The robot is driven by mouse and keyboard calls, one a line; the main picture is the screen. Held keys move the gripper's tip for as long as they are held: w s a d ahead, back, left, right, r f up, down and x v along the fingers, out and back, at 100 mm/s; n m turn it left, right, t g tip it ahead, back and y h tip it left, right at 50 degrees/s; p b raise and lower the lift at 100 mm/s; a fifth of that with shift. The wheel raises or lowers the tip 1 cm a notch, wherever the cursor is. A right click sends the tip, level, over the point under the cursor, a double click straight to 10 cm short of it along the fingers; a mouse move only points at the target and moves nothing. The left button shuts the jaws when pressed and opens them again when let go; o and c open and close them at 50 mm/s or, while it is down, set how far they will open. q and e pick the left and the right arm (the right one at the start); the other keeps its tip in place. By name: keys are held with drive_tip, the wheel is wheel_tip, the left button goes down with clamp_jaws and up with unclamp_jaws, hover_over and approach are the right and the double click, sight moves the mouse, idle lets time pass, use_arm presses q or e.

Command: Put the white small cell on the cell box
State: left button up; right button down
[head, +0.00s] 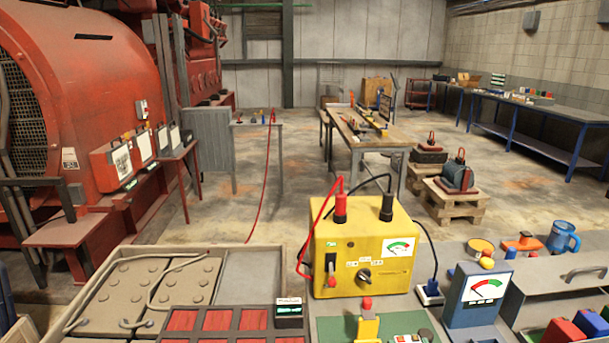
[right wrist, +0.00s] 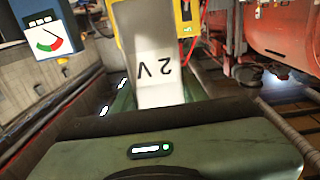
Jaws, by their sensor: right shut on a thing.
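In the right wrist view a white small cell (right wrist: 157,65) marked "2 V", upside down in the picture, stands out just beyond my right gripper (right wrist: 158,102). The gripper is shut on it; its fingertips are not clearly seen. The green housing with a small lit display fills the bottom of that view. In the head view a box with red compartments (head: 220,321), which looks like the cell box, lies at the bottom left of centre. A small dark block with a green display (head: 289,313) is at its right side. Neither gripper shows clearly in the head view.
A yellow tester (head: 362,247) with red and black leads stands behind the red compartments. A blue-grey meter (head: 476,295) stands to its right. A tray of large beige batteries (head: 150,285) is at the left. A blue mug (head: 564,237) is at the far right.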

drive_tip(key=shift+s+r, duration=0.15)
drive_tip(key=shift+s, duration=0.1)
drive_tip(key=w+a+r, duration=0.1)
drive_tip(key=w+r, duration=0.2)
drive_tip(key=w, duration=0.4)
drive_tip(key=w+r, duration=0.3)
drive_tip(key=w, duration=0.5)
drive_tip(key=shift+a+y+p, duration=0.3)
drive_tip(key=shift+a+p, duration=0.1)
drive_tip(key=shift+p, duration=0.05)
drive_tip(key=shift+s+f, duration=0.1)
drive_tip(key=shift+f, duration=0.1)
wheel_tip(320, 180, down, 19)
drive_tip(key=shift+f, duration=0.15)
drive_tip(key=shift+f, duration=0.1)
drive_tip(key=shift+f, duration=0.15)
drive_tip(key=c, duration=0.8)
unclamp_jaws()
